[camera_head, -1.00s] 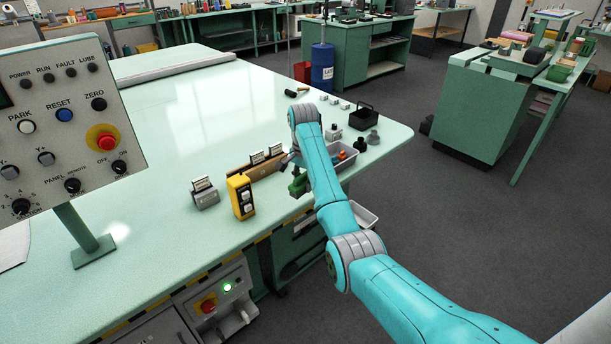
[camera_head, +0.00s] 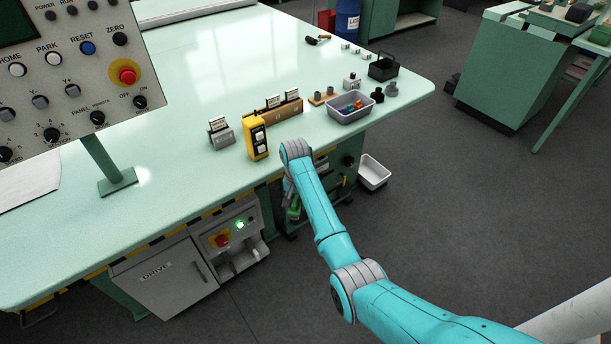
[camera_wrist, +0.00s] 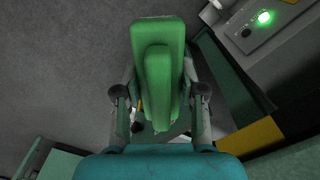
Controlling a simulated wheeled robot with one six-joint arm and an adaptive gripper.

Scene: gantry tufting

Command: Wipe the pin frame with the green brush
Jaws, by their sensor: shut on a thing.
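The green brush (camera_wrist: 158,60) fills the middle of the wrist view, between the two fingers. My gripper (camera_wrist: 160,105) is shut on it. In the head view the brush (camera_head: 294,209) shows as a small green piece below my wrist, in front of the table's front edge and lower than the tabletop. My forearm hides part of the gripper there. I cannot tell the pin frame apart in either view.
The green table (camera_head: 190,95) carries a yellow pendant (camera_head: 257,140), a wooden card holder (camera_head: 283,111), a grey bin (camera_head: 351,112) and a black caddy (camera_head: 383,67). The control panel (camera_head: 75,70) stands at left. A drive cabinet (camera_head: 165,280) is below. A white tray (camera_head: 374,172) is low at right.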

